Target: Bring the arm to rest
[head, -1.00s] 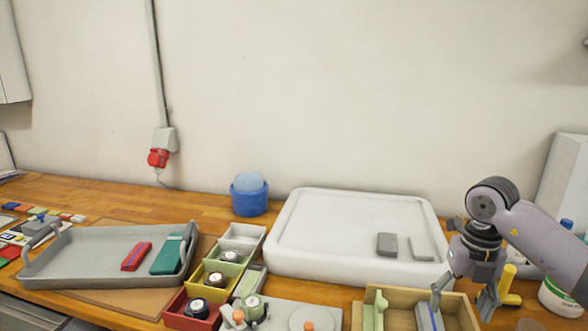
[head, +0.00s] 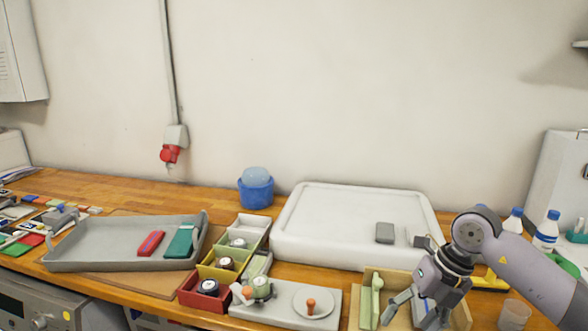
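My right arm comes in from the right, and its gripper (head: 405,316) is tilted down and to the left over the wooden box (head: 462,318) at the front right. Its fingers look spread apart, with nothing seen between them. The gripper hides much of the box's inside. A light green item (head: 371,302) stands in the box's left part, beside the fingers. My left gripper is not in view.
A white raised tray (head: 340,215) bears a grey block (head: 384,232). A grey tray (head: 100,258) holds a red item (head: 151,243) and a green item (head: 180,242). Small coloured bins (head: 205,300) and a plate with knobs (head: 290,312) fill the middle. A clear cup (head: 514,314) stands right.

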